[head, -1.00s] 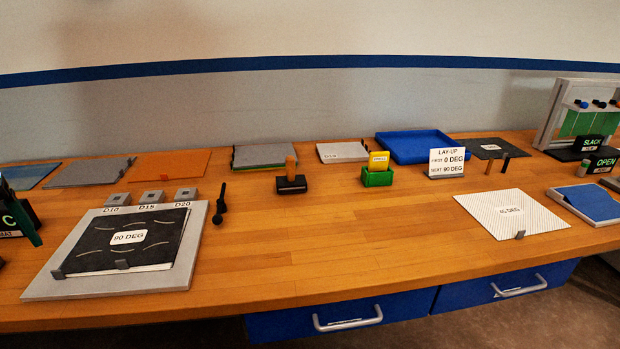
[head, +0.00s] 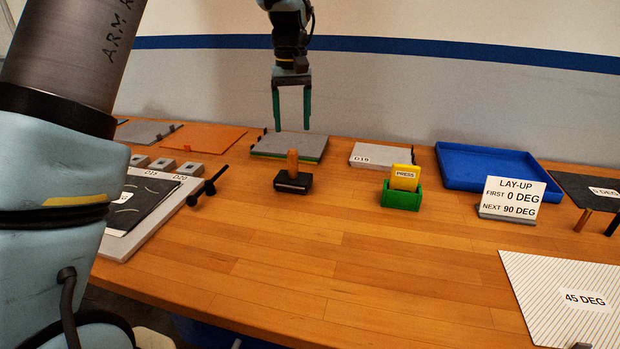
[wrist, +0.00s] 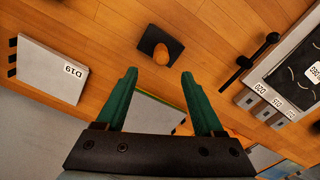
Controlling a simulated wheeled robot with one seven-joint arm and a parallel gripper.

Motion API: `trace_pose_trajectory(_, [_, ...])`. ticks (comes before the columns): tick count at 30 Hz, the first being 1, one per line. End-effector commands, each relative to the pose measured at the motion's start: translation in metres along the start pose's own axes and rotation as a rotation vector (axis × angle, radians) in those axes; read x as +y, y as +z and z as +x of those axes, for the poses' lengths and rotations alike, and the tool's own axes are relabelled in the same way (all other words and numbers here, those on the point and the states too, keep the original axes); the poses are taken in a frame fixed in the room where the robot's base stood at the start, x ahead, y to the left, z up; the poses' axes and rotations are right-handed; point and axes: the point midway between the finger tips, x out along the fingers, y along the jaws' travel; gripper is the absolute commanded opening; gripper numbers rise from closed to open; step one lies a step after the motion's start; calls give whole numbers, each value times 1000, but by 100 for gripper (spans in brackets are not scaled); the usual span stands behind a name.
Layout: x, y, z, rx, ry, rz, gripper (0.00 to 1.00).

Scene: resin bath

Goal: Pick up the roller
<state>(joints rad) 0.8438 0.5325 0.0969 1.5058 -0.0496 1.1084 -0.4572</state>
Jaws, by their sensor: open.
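No object is labelled as the roller. A dark block with an upright wooden handle (head: 292,180) stands mid-table and may be it; it also shows in the wrist view (wrist: 161,50), beyond the fingertips. A black rod-like tool with knobbed ends (head: 207,187) lies left of it, beside the grey board; it too could be the roller, and shows at the right of the wrist view (wrist: 255,60). My gripper (head: 292,124) is open and empty, pointing down behind the handled block, over the grey plate stack. Its green fingers (wrist: 158,76) touch nothing that I can make out.
A grey plate stack (head: 290,146) lies below my gripper. A plate marked D19 (head: 381,155), a green holder (head: 401,196) with a yellow card, a blue tray (head: 487,167) and a lay-up sign (head: 512,197) stand to the right.

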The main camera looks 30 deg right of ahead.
Motion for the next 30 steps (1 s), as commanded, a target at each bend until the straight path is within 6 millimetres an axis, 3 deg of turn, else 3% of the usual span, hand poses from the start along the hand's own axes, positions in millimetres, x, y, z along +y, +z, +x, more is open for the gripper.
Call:
trace_pose_trajectory(6, [-1,1,33,-4,-2,-1,69])
trace_pose_trajectory(16, [-1,1,61,-3,-1,-1,69])
trace_pose_trajectory(24, [-1,0,98,-2,-1,0,69])
trace_pose_trajectory(30, [-1,0,103,1,1,0,69])
